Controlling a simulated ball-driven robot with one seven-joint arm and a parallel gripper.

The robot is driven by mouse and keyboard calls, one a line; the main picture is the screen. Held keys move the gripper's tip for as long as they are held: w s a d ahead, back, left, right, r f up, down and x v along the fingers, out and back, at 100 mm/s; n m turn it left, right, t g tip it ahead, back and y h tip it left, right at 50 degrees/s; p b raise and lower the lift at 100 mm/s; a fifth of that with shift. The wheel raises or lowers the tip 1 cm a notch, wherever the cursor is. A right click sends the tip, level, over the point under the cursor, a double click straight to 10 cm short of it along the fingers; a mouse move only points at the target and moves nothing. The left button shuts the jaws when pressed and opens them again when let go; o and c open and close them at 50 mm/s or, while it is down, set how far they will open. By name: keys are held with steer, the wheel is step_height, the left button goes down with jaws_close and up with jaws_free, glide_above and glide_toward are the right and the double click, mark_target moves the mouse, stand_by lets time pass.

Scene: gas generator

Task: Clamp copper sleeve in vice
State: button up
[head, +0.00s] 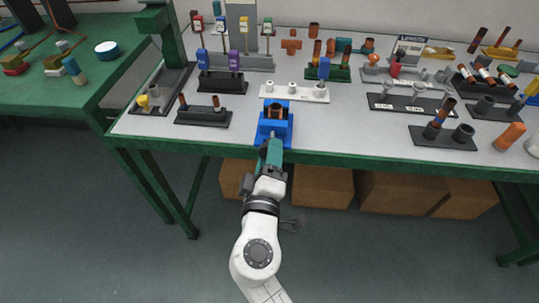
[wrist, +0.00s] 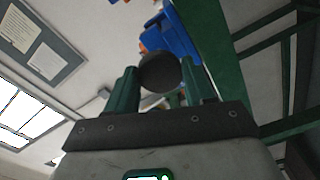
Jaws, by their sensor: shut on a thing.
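A blue vice (head: 275,131) stands at the front edge of the bench in the head view. A copper sleeve (head: 275,111) stands upright between its jaws; whether the jaws touch it I cannot tell. My gripper (head: 273,147) is at the front of the vice, just off the bench edge. In the wrist view its two green fingers (wrist: 161,84) are shut on a dark round knob (wrist: 160,72), apparently the vice's handle. The blue vice (wrist: 178,38) shows behind the knob, tilted in the picture, and the knob hides part of it.
A white holder strip (head: 294,91) is just behind the vice. A black two-post holder (head: 203,117) is to its left and another (head: 443,137) to its right. Bare grey bench top lies on both sides of the vice. Cardboard boxes (head: 323,187) are under the bench.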

steer(key=shift+f+m+b, duration=0.15)
steer(key=shift+m+b, duration=0.35)
steer(key=shift+b, duration=0.05)
stand_by(0.4)
steer(key=o, duration=1.1)
steer(key=shift+c, duration=0.2)
steer(key=shift+r, duration=0.2)
steer(key=shift+f+n+p, duration=0.1)
steer(key=shift+n+p, duration=1.65)
steer(key=shift+n, duration=1.05)
